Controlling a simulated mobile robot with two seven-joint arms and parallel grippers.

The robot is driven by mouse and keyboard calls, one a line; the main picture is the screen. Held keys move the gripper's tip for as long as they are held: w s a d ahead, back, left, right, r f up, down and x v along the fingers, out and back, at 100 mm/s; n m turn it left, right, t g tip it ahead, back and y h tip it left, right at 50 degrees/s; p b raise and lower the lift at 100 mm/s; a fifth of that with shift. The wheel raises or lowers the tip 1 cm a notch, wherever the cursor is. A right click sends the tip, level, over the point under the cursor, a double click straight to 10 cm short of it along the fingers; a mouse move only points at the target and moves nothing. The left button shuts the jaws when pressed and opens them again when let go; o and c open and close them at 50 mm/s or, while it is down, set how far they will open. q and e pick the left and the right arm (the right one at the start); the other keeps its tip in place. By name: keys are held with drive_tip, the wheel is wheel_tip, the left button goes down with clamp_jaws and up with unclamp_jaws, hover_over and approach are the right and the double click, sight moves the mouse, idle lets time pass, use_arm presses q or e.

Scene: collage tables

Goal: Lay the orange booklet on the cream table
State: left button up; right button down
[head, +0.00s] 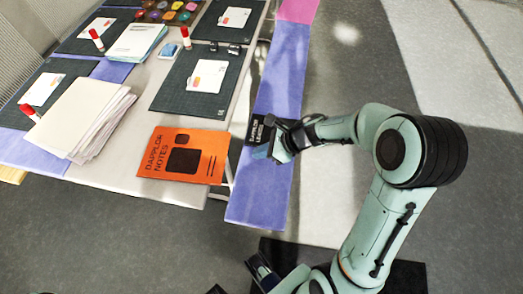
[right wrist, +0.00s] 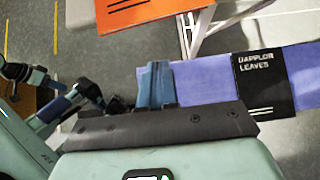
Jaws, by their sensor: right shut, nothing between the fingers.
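The orange booklet (head: 183,155), marked "Dapplor Notes", lies flat on the cream table (head: 110,182) near its front right corner. Its right side is at or slightly past the table edge. Part of it shows at the top of the right wrist view (right wrist: 150,10). My right gripper (head: 268,153) is shut and empty, to the right of the booklet and apart from it, over a blue-violet strip. Its blue fingers show together in the right wrist view (right wrist: 155,84). What seems to be my left gripper (head: 262,272) is at the bottom of the head view; its opening is unclear.
A black "Dapplor Leaves" booklet (right wrist: 263,85) lies on the blue-violet strip (head: 258,202) beside my right gripper. The table also holds a paper stack (head: 78,118), dark mats (head: 202,80), cards, glue sticks and a paint palette (head: 172,10). Bare tabletop shows left of the orange booklet.

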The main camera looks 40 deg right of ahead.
sight(224, 156)
drive_tip(key=w+a+f, duration=0.4)
drive_tip(key=w+a, duration=0.1)
drive_tip(key=w, duration=0.1)
drive_tip(key=shift+w+a+f+b, duration=0.15)
drive_tip(key=shift+w+a+b, duration=0.1)
drive_tip(key=shift+b, duration=0.1)
drive_tip(key=shift+w+a, duration=0.75)
drive_tip(key=shift+w, duration=0.05)
